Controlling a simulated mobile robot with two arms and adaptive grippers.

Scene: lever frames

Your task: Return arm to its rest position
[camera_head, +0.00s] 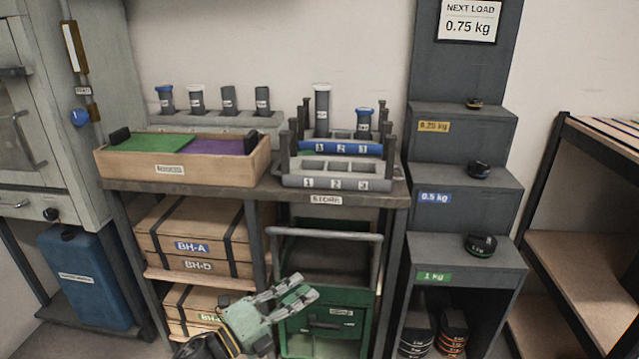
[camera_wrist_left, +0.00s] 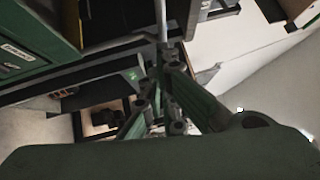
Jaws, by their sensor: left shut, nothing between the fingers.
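My left gripper (camera_head: 292,296) shows low in the middle of the head view, in front of the green cabinet (camera_head: 345,338) under the bench. It points up and to the right, with its fingers close together and nothing between them. In the left wrist view the fingers of my left gripper (camera_wrist_left: 160,85) also come together and hold nothing. I cannot tell from these views whether the fingers touch the cabinet or its grey bar handle (camera_head: 325,234). My right gripper does not show.
The bench (camera_head: 390,192) holds a wooden box (camera_head: 190,182) and tube racks (camera_head: 335,182). Crates (camera_head: 195,240) sit below. Stepped grey shelves (camera_head: 468,190) with small dark weights stand at the right, beside a wooden rack (camera_head: 570,250). A blue canister (camera_head: 85,280) stands at the left.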

